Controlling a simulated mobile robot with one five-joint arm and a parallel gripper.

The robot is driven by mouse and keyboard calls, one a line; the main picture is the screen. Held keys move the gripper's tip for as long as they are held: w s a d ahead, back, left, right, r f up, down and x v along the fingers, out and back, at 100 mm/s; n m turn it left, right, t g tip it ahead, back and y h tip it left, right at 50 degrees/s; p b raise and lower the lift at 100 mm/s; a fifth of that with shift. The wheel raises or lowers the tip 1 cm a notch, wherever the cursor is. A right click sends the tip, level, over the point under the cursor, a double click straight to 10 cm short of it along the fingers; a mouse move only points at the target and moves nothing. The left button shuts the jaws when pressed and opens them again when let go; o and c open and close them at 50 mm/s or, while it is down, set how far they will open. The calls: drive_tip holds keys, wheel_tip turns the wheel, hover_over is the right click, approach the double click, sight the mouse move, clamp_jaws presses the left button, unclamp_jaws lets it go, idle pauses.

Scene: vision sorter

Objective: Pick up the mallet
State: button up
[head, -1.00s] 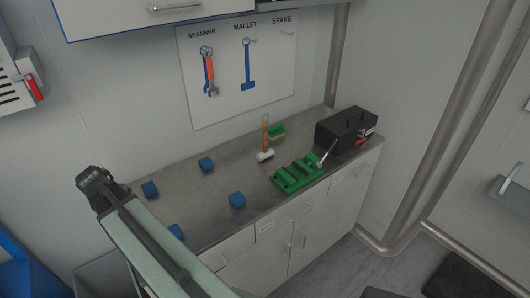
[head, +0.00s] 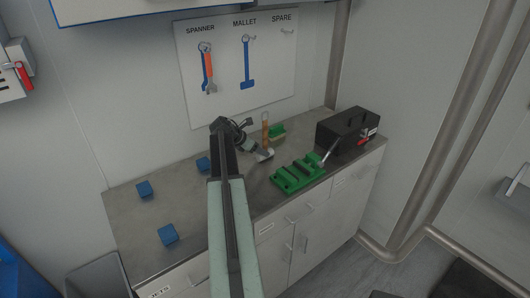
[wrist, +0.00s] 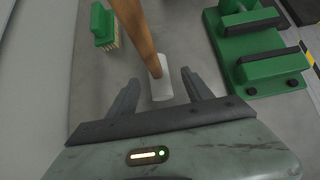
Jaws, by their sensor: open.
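The mallet has a wooden handle (head: 265,127) and a pale head (head: 265,155). It stands on its head on the grey counter, handle pointing up. In the wrist view the handle (wrist: 138,32) rises towards the camera and the white head (wrist: 161,88) shows between my fingers. My gripper (head: 258,149) is just left of the mallet in the head view. In the wrist view my gripper (wrist: 160,78) is open, one finger on each side of the mallet head in the picture. I cannot tell whether either finger touches it.
A green brush (head: 277,131) is behind the mallet. Blue blocks (head: 168,234) are spread over the counter's left part. A tool board (head: 265,85) hangs on the wall behind.

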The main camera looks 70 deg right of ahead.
sight(263, 132)
drive_tip(key=b+x, duration=0.2)
drive_tip(key=x, duration=0.1)
drive_tip(key=b+x, duration=0.1)
drive_tip(key=x, duration=0.1)
drive_tip(key=shift+w+f+b, duration=0.15)
drive_tip(key=shift+w+b, duration=0.2)
drive_tip(key=shift+b, duration=0.05)
drive_tip(key=shift+s+d, duration=0.1)
drive_tip(key=shift+c, duration=0.3)
clamp_jaws()
drive_tip(key=shift+r, duration=0.2)
wheel_tip(263, 132, up, 10)
drive_tip(key=p, duration=1)
drive_tip(key=shift+r+p, duration=0.1)
drive_tip(key=shift+p, duration=0.2)
